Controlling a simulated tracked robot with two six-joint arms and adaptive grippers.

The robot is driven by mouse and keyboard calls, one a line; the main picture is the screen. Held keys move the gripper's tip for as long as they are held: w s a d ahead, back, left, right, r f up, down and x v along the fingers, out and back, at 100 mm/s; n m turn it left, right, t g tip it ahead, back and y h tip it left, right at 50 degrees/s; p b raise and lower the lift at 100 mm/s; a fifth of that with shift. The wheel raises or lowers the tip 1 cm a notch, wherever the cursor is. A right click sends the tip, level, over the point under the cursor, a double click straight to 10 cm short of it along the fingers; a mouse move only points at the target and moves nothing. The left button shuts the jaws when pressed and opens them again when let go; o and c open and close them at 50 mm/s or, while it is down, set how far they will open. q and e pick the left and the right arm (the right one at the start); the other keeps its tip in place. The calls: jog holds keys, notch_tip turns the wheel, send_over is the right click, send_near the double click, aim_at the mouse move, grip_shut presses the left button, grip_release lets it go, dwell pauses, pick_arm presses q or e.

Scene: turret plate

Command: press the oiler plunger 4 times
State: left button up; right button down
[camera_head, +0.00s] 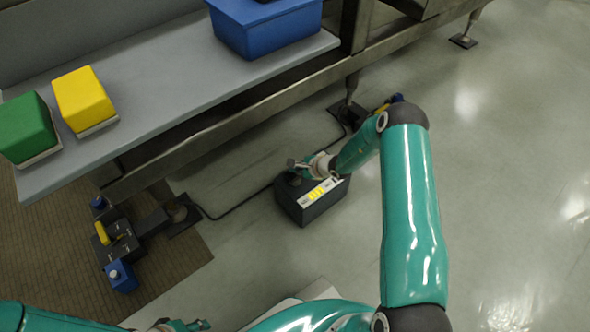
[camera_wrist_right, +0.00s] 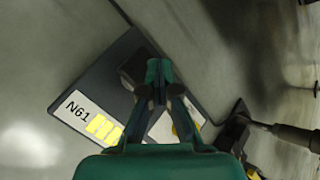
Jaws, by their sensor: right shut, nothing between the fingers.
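The oiler is a dark box (camera_head: 306,207) on the floor below the bench, with a white and yellow label on its side. In the right wrist view the box (camera_wrist_right: 97,82) shows the label "N61". My right gripper (camera_head: 297,164) is over the top of the box, fingers shut and empty. In the wrist view its fingertips (camera_wrist_right: 160,66) lie over a dark raised part at the box's edge. The plunger is largely hidden by the fingers, and I cannot tell whether they touch it. My left gripper (camera_head: 182,325) shows only partly at the bottom edge.
A grey bench (camera_head: 165,85) holds a green block (camera_head: 27,128), a yellow block (camera_head: 84,98) and a blue bin (camera_head: 265,27). A device with a yellow handle (camera_head: 102,233) stands on the brown mat at left. A black cable (camera_head: 240,211) crosses the floor. The right floor is clear.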

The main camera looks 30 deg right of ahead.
jog(key=shift+r, duration=0.1)
jog(key=shift+r+p, duration=0.65)
jog(key=shift+r, duration=0.75)
jog(key=shift+r+p, duration=1.25)
jog(key=shift+r, duration=1.3)
